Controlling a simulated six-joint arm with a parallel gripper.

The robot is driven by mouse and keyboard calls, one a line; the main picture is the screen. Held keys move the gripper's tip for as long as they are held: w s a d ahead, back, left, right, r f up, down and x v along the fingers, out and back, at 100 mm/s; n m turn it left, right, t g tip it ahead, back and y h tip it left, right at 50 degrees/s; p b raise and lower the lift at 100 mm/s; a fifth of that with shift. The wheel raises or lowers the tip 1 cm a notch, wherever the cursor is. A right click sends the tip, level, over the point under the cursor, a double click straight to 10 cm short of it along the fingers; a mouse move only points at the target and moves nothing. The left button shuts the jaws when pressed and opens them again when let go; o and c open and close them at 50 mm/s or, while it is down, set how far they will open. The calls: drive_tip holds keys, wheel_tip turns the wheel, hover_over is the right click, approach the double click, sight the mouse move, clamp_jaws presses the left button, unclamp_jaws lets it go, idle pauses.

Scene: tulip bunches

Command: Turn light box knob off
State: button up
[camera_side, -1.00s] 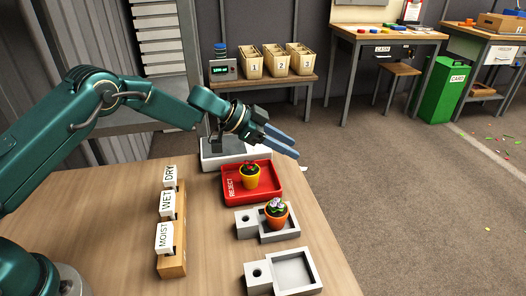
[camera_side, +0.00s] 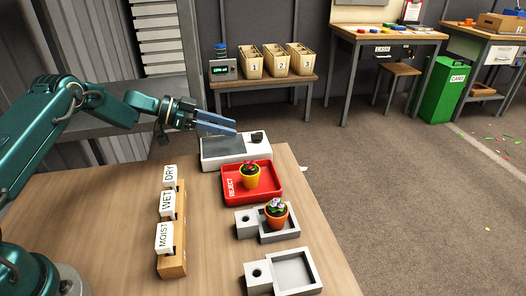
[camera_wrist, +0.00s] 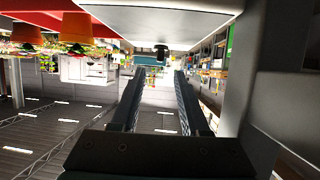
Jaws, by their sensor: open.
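The light box (camera_side: 222,150) is a low white box with a grey top at the back edge of the table. Its small dark knob (camera_side: 257,138) sits at the right of the box top. My gripper (camera_side: 234,127) is open and empty, above the left and middle part of the box, its blue fingers pointing right toward the knob and apart from it. In the wrist view, which looks upside down, the box (camera_wrist: 160,18) spans the top and the knob (camera_wrist: 161,50) shows just beyond and between the fingertips (camera_wrist: 160,73). The knob's setting is too small to tell.
An orange pot (camera_side: 276,217) stands on a grey holder nearer. A wooden rack (camera_side: 172,262) with DRY, WET and MOIST tags is at left.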

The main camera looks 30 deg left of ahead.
sight(252, 133)
drive_tip(key=shift+x, duration=3.15)
clamp_jaws()
